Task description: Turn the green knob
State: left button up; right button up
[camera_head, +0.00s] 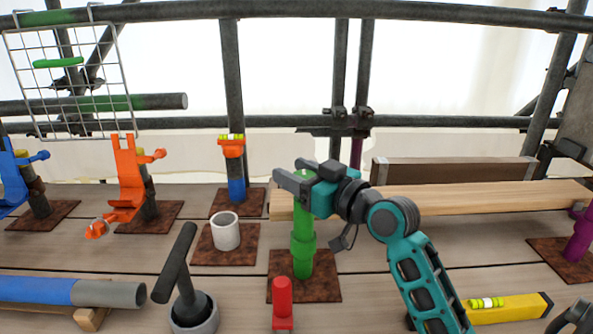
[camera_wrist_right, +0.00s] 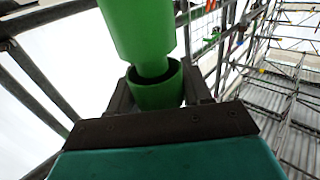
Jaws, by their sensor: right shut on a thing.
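The green knob (camera_head: 303,232) is a stepped green cylinder standing upright on a rusty square plate (camera_head: 322,288) near the middle of the head view. My right gripper (camera_head: 295,174) reaches in from the right and is shut on its upper part. In the right wrist view, the green knob (camera_wrist_right: 155,95) sits between the two dark fingers of my right gripper (camera_wrist_right: 158,90), and its stepped body extends up the picture. Part of the knob's top is hidden by the gripper in the head view. My left gripper is not in view.
A red peg (camera_head: 282,298) stands just in front of the green knob. A white cup (camera_head: 225,232) and a dark T-handle (camera_head: 178,265) stand to the left. A wooden beam (camera_head: 460,198) lies behind my right arm. A yellow level (camera_head: 505,306) lies at the front right.

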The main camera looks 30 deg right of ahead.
jog(key=o, duration=0.7)
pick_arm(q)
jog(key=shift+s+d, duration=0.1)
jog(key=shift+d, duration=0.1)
pick_arm(e)
jog(key=shift+o, duration=1.4)
pick_arm(q)
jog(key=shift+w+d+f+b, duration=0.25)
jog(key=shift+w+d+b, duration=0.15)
jog(key=shift+b, duration=0.4)
pick_arm(e)
jog(key=v, duration=1.3)
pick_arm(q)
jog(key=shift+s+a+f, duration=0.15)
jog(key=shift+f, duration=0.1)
